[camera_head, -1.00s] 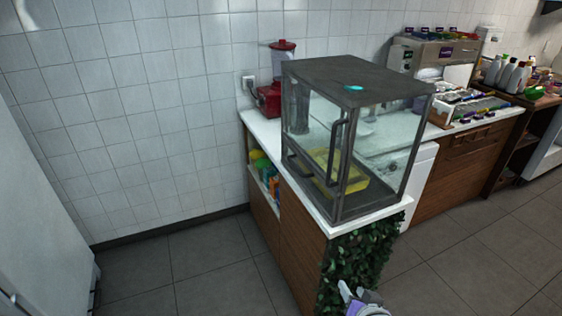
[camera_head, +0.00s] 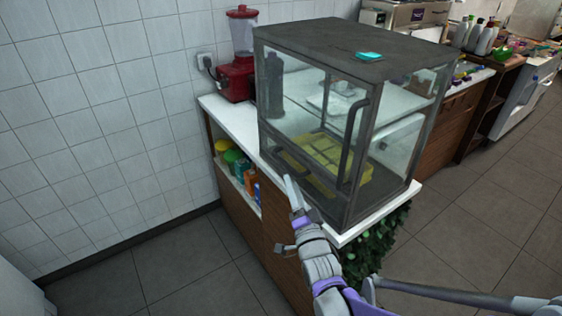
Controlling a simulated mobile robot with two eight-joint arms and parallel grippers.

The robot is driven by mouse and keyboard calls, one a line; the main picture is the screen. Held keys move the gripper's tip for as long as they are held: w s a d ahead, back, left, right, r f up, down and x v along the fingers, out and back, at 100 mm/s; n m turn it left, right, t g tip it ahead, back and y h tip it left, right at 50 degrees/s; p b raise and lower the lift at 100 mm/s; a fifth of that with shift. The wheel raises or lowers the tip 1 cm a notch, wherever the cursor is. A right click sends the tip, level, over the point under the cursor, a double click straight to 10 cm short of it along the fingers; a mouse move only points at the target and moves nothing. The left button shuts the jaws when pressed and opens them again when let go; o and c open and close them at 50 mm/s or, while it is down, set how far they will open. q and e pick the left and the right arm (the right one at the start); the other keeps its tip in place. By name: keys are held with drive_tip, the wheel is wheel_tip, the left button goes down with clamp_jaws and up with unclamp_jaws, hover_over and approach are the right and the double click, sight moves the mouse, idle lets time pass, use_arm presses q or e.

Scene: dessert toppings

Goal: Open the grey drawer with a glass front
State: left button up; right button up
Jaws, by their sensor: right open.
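The grey glass-fronted drawer is a dark-framed glass case (camera_head: 318,42) on the white counter. Its glass panes look closed. A dark vertical bar handle (camera_head: 350,140) stands out on the front. A yellow tray (camera_head: 325,150) shows through the glass at the bottom. My right gripper (camera_head: 288,214) comes in from below, in front of the case's lower left edge. It is open with nothing between its fingers. It covers part of the case's lower frame in the picture; I cannot tell whether it touches. My left gripper is not in view.
A teal item (camera_head: 369,56) lies on top of the case. A red blender (camera_head: 240,75) stands behind it at left. An open shelf below holds several colourful containers. Leafy greenery (camera_head: 385,245) covers the counter's end. Floor is clear at lower left.

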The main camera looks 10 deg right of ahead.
sight(284, 161)
drive_tip(key=x, duration=0.8)
drive_tip(key=shift+w, duration=0.35)
clamp_jaws()
idle(1.0)
